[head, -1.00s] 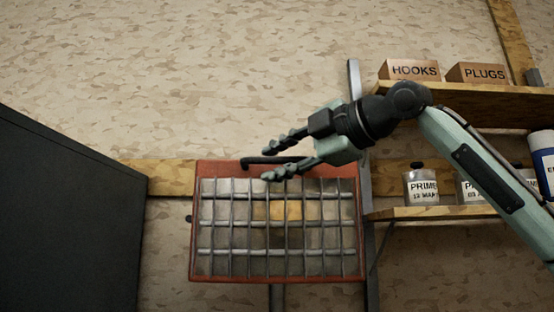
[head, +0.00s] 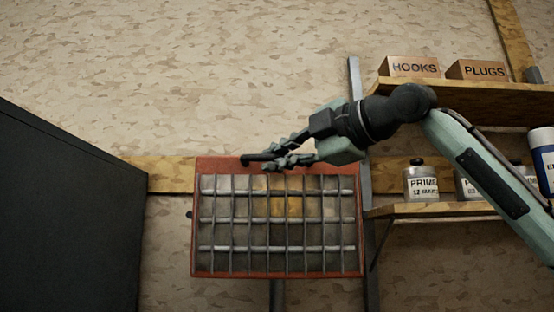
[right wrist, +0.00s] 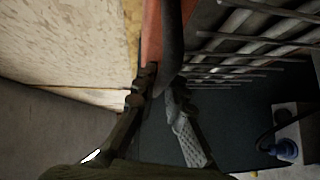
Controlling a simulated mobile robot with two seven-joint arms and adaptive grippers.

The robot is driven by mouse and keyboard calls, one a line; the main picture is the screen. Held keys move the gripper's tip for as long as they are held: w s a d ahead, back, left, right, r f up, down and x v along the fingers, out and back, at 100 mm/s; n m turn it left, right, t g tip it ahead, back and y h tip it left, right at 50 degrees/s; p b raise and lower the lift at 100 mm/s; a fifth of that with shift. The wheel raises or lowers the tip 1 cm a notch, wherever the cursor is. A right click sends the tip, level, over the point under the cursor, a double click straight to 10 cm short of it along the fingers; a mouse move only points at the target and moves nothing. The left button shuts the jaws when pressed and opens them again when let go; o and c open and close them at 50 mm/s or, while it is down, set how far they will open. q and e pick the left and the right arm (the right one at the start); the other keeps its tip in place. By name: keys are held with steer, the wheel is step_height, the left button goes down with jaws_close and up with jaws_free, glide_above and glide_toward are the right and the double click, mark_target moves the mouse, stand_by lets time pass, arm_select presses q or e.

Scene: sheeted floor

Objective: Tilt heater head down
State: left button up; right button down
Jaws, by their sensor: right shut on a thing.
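The heater head is a red-framed box (head: 198,240) with a wire grille over grey and yellowish panels, in the middle of the head view. A black bar handle (head: 250,159) runs along its top edge. My right gripper (head: 272,160) has come in from the right and is shut on the handle. In the right wrist view the gripper (right wrist: 160,90) has its fingers on either side of the dark handle (right wrist: 172,40), beside the red frame (right wrist: 152,35) and the grille bars (right wrist: 245,45). The fingers hide part of the handle. My left gripper is not in view.
A grey upright post (head: 366,240) stands just right of the heater. Shelves at right hold boxes marked HOOKS (head: 412,68) and PLUGS (head: 476,70), and jars (head: 421,182). A large dark panel (head: 65,220) fills the left. The wall above the heater is clear.

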arm_select(q)
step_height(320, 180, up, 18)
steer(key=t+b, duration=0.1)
steer(key=b, duration=0.6)
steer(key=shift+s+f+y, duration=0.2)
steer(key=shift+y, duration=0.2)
arm_select(e)
steer(key=s+f+n+t+y, duration=0.2)
steer(key=s+f+n+y, duration=0.2)
steer(key=f, duration=0.6)
steer(key=shift+f+n+t+y, duration=0.3)
steer(key=shift+n+y, duration=0.7)
steer(key=shift+n, duration=0.9)
steer(key=shift+a+f, duration=0.1)
steer(key=c, duration=1.6)
jaws_free()
steer(key=v, duration=1.2)
